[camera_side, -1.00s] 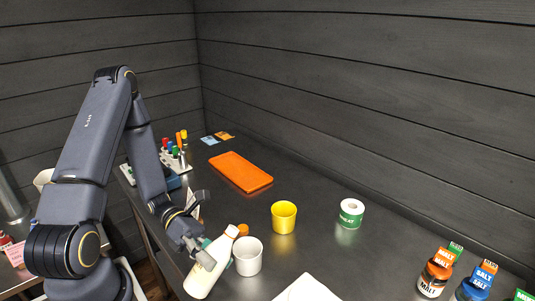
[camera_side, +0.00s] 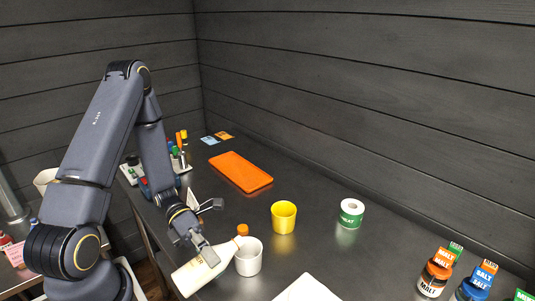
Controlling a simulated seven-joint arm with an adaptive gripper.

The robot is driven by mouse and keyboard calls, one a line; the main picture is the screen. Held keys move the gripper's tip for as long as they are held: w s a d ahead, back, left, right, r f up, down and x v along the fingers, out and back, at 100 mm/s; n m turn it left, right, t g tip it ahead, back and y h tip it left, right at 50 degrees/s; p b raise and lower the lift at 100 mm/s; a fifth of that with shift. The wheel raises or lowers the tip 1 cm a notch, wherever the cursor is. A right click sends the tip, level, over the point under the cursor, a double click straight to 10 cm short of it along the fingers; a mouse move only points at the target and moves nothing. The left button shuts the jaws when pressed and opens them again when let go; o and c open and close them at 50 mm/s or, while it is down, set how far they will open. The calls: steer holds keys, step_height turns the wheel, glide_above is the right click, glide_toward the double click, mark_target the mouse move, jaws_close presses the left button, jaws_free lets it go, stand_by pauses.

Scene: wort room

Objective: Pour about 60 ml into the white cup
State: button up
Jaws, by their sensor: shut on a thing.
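A pale cream bottle (camera_side: 197,275) is held in my gripper (camera_side: 209,256), which is shut on it. The bottle is steeply tilted, with its neck up to the right and its base down to the left. Its mouth is close to the left rim of the white cup (camera_side: 249,261). The cup stands upright on the dark table. I see no clear stream of liquid, and the cup's inside is too small to show a level. My fingers cover part of the bottle.
An orange tray (camera_side: 240,172) lies farther back. A white sheet (camera_side: 307,289) lies in front; jars (camera_side: 434,279) stand at right.

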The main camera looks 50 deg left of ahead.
steer(key=shift+w+r+n, duration=0.1)
steer(key=shift+r+n, duration=0.2)
steer(key=shift+r+n+g, duration=0.4)
steer(key=shift+r, duration=0.2)
stand_by(0.5)
steer(key=shift+s+n, duration=0.3)
stand_by(0.5)
steer(key=shift+r+n, duration=0.35)
steer(key=shift+n, duration=0.05)
stand_by(1.4)
steer(key=m, duration=0.1)
steer(key=f+m, duration=0.1)
steer(key=f, duration=0.1)
steer(key=shift+s+f+m+t, duration=0.25)
steer(key=shift+m+t, duration=0.15)
steer(key=shift+s+f+m, duration=0.15)
steer(key=shift+f+m, duration=0.15)
steer(key=shift+m, duration=0.1)
stand_by(1.3)
